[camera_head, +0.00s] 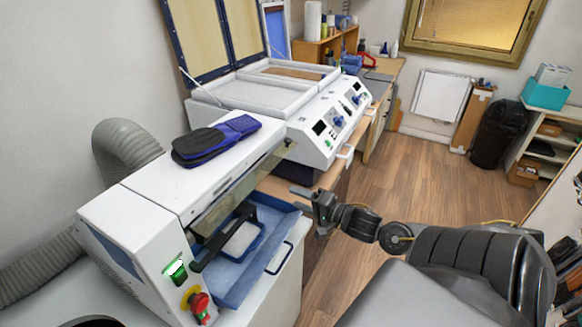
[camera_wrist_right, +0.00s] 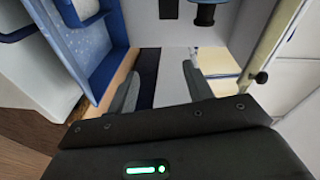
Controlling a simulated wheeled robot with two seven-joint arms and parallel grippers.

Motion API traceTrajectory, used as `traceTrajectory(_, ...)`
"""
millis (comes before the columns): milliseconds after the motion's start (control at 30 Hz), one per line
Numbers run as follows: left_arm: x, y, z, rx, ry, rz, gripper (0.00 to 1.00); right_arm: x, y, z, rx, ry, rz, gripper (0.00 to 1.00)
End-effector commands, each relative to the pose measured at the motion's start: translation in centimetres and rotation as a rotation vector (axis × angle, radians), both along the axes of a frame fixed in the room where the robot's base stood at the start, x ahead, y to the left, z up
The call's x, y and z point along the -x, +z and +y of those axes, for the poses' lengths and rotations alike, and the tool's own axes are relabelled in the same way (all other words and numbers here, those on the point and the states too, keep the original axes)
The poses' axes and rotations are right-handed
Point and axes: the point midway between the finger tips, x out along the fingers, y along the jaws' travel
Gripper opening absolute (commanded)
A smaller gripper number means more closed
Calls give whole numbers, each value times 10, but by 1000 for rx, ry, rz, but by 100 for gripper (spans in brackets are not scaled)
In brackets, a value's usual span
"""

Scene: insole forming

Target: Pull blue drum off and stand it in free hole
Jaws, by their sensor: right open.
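My right gripper (camera_head: 318,205) is open, just right of the white machine's blue tray, with its arm coming in from the lower right. In the right wrist view its two grey fingers (camera_wrist_right: 160,88) stand apart with nothing held between them. A dark blue rounded part (camera_wrist_right: 205,14) shows at the top of that view, beyond the fingertips. I cannot tell whether it is the blue drum. A dark navy strip (camera_wrist_right: 146,75) lies behind the left finger. No free hole can be made out. My left gripper is not in view.
The white machine (camera_head: 150,215) has a blue tray (camera_head: 235,285) and a red knob (camera_head: 198,302). A white press (camera_head: 320,125) with raised lids stands behind. The wooden floor (camera_head: 440,190) to the right is clear.

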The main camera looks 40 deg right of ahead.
Motion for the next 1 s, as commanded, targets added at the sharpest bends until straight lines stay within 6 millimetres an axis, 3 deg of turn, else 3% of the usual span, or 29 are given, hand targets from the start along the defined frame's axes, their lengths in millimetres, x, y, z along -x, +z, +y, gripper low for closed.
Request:
traceTrajectory(33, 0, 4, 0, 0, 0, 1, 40, 1, 22, 12, -47, 34, -15, 51)
traceTrajectory(100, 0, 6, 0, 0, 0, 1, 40, 2, 42, 26, -113, 71, -29, 51)
traceTrajectory(267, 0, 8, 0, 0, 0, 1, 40, 4, 66, 41, -193, 114, -42, 51)
traceTrajectory(567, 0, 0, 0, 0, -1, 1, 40, -1, 65, 45, -204, 121, -43, 51)
traceTrajectory(1000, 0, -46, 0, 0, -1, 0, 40, -50, 64, 59, -201, 120, -49, 51)
